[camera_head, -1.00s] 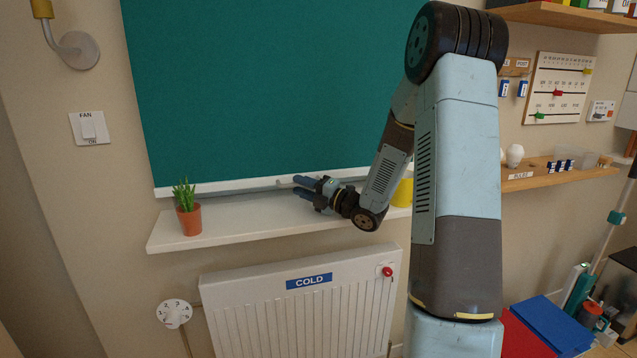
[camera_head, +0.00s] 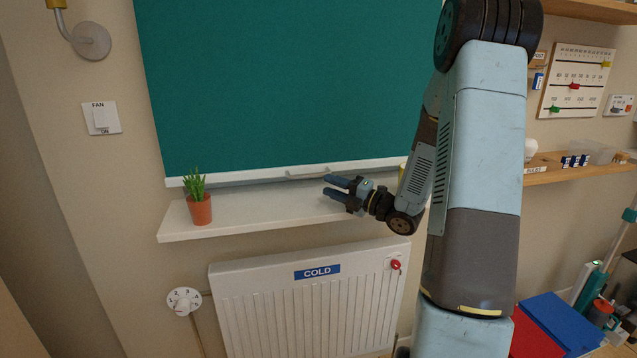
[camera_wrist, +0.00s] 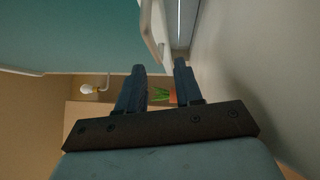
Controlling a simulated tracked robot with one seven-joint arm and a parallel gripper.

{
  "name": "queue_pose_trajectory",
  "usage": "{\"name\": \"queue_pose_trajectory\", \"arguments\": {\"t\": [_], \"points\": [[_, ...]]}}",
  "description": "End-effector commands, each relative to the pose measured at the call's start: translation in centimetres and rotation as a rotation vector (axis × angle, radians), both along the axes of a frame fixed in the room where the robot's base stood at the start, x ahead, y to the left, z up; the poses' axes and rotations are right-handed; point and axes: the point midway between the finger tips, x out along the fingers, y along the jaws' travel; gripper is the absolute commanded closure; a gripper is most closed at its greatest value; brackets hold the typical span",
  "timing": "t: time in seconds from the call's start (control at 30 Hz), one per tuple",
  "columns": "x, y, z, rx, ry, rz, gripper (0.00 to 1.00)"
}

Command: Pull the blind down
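The teal blind (camera_head: 280,85) hangs down over the wall, with its white bottom bar (camera_head: 240,177) close above the white sill. A small pale handle (camera_head: 307,172) sits on the bar; in the wrist view the handle (camera_wrist: 151,32) shows just beyond my fingertips. My gripper (camera_head: 332,188) is at the right end of the handle, slightly below it, with its blue fingers pointing left. In the wrist view my gripper (camera_wrist: 160,72) has its fingers apart with nothing between them. The handle looks clear of the fingers.
A potted plant (camera_head: 200,207) stands on the left end of the sill (camera_head: 260,219). A radiator (camera_head: 300,315) labelled COLD is below. A fan switch (camera_head: 101,118) and a wall lamp (camera_head: 90,41) are at left. Shelves (camera_head: 560,174) are at right, behind my arm.

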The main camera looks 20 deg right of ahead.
Motion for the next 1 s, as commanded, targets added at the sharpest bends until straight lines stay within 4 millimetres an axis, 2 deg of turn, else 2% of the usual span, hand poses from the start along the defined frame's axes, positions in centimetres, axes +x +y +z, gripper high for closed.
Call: {"name": "queue_pose_trajectory", "arguments": {"t": [0.2,0.4,1.0], "points": [[-3.0,-2.2,-0.6,0.000,0.003,0.003,0.65],[-4.4,-3.3,-0.9,0.000,0.002,0.006,0.65],[-4.7,-3.5,-0.9,-0.001,0.003,0.007,0.65]]}}
